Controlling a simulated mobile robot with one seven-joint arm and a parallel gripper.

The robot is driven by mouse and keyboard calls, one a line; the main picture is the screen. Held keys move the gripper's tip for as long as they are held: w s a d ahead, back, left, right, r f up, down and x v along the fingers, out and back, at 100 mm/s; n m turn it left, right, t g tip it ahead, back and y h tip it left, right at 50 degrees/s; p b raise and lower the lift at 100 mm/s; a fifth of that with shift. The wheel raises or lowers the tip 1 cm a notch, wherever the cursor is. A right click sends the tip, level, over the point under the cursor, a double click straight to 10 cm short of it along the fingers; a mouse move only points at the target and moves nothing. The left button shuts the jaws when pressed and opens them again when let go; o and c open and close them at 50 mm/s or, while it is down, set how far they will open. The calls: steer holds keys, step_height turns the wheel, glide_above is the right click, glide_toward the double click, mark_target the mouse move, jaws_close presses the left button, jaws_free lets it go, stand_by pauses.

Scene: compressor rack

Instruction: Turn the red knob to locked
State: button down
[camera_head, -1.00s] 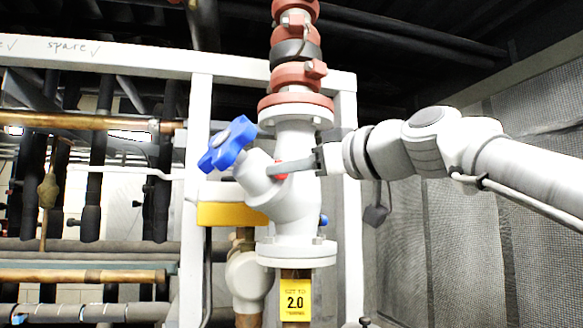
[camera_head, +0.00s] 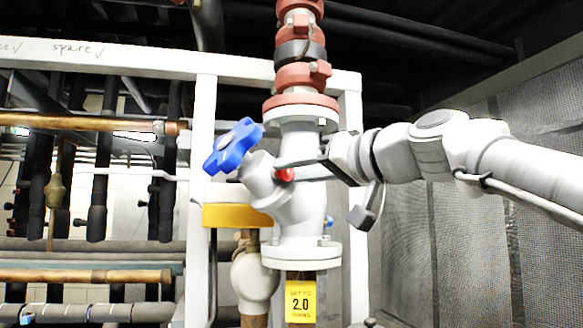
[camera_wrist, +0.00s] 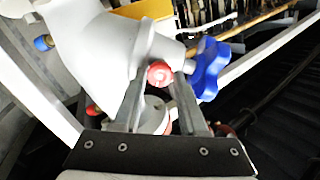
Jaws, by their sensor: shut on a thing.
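The small round red knob (camera_head: 285,175) sits on the side of the white valve body (camera_head: 298,212), below and right of the blue star-shaped handwheel (camera_head: 233,147). In the wrist view the red knob (camera_wrist: 160,73) shows between the tips of my two fingers. My gripper (camera_head: 283,168) comes in from the right and is shut on the red knob. In the wrist view my gripper (camera_wrist: 160,78) has one finger on each side of it. Any lock marking on the knob is not visible.
Red pipe fittings (camera_head: 300,75) rise above the valve. A white frame post (camera_head: 201,150) and several pipes stand to the left. A mesh panel (camera_head: 490,240) lies behind my arm.

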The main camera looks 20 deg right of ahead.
steer(key=m+p, duration=0.1)
steer(key=m, duration=0.4)
steer(key=shift+m, duration=0.3)
steer(key=m+p, duration=0.1)
steer(key=m, duration=0.4)
steer(key=shift+m, duration=0.3)
steer(key=shift+c, duration=2.2)
jaws_free()
steer(key=shift+s, duration=0.1)
steer(key=v, duration=1.7)
steer(key=shift+d, duration=0.15)
